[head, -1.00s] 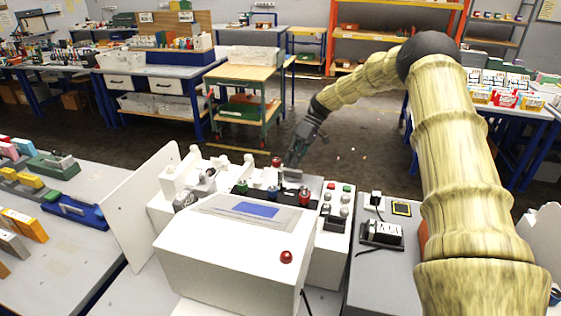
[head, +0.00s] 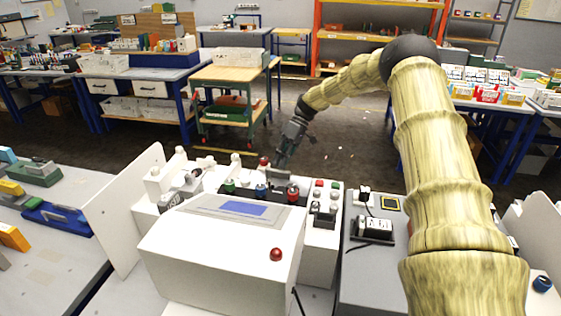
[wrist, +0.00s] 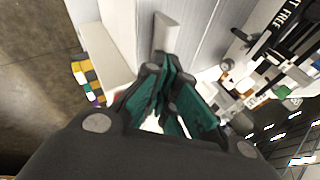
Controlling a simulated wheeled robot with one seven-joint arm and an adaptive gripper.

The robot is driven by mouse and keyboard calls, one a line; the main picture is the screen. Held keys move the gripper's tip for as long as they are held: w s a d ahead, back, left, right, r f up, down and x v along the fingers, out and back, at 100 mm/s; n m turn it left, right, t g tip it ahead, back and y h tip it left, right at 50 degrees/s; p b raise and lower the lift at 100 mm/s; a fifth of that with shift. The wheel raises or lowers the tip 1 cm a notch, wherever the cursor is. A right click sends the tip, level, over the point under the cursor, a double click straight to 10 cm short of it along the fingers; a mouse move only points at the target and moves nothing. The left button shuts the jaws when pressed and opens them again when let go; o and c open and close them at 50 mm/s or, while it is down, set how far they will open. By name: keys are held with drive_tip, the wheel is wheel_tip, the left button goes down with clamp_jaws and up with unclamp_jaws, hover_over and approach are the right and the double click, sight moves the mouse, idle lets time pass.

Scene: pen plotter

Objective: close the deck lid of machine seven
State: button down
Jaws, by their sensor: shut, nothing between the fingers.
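A white machine with a sloped front panel (head: 218,247), a blue screen (head: 243,208) and a red button (head: 275,254) stands in the near middle of the head view. No number seven is readable on it. Its back hides much of the deck, where dark parts and coloured knobs show. I cannot tell which panel is the deck lid or how far it stands open. My gripper (head: 281,161) is over the far side of this machine, pointing down. In the wrist view my gripper (wrist: 172,78) is shut and empty, close to a pale bar (wrist: 166,34) by white panels; contact is unclear.
An upright white panel (head: 122,208) stands left of the machine. A block of coloured buttons (head: 321,205) and a grey bench with a black device (head: 374,228) are to its right. A wooden-topped cart (head: 230,75) stands behind, across open dark floor.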

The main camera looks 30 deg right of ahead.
drive_tip(key=w+d+f+p+v, duration=0.1)
drive_tip(key=v, duration=0.8)
drive_tip(key=shift+d+p, duration=0.4)
drive_tip(key=shift+d, duration=0.05)
drive_tip(key=shift+w+r, duration=0.1)
